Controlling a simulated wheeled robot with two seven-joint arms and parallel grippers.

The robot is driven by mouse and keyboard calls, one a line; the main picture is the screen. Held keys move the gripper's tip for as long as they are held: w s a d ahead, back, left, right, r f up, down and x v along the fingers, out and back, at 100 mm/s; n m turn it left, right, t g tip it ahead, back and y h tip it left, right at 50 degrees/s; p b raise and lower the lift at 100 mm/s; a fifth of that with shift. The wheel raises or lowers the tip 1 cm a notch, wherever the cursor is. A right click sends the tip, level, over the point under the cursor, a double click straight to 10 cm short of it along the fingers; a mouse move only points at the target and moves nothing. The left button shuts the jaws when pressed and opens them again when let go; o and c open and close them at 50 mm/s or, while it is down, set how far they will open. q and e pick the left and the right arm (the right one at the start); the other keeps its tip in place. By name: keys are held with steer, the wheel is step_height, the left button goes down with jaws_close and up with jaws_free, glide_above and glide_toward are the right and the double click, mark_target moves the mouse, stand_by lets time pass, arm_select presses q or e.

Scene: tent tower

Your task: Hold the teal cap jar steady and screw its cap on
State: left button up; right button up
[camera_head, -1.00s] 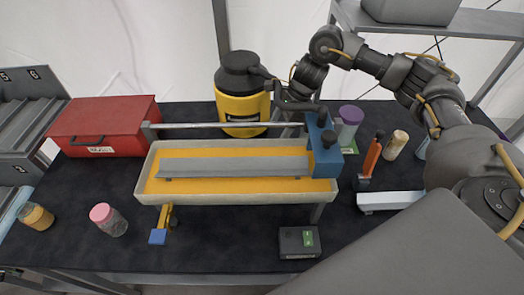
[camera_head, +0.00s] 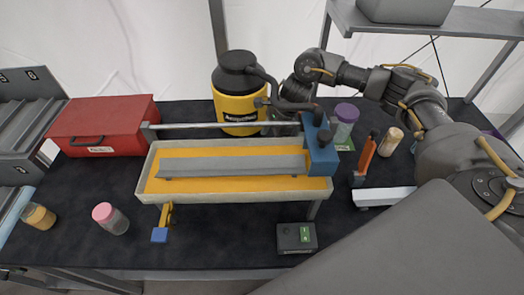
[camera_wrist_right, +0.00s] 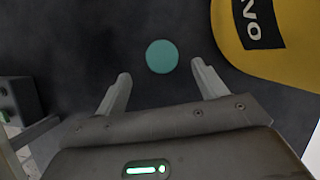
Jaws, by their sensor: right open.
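A round teal cap (camera_wrist_right: 162,56) shows from above in the right wrist view, on the dark table top. Whether a jar is beneath it I cannot tell. In the head view I cannot make out the teal cap or a teal-capped jar. My right gripper (camera_wrist_right: 160,76) is open and empty, with its two fingers apart on either side of and just short of the cap in the wrist view. In the head view the right gripper (camera_head: 282,122) is low behind the rail, beside the yellow jug, and partly hidden. My left gripper is not in view.
A yellow jug with a black top (camera_head: 240,100) stands close to the right gripper. A tray machine (camera_head: 148,190) with a blue block (camera_head: 320,158) lies in front. A purple-lidded jar (camera_head: 345,121), a pink-lidded jar (camera_head: 110,218) and a red toolbox (camera_head: 100,125) stand around.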

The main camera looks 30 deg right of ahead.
steer(key=p+x, duration=0.2)
steer(key=x, duration=0.2)
steer(key=shift+w+f+p, duration=0.1)
steer(key=shift+p, duration=0.25)
steer(key=shift+a+f, duration=0.1)
steer(key=shift+f, duration=0.25)
steer(key=c, duration=1)
steer(key=shift+c, duration=0.2)
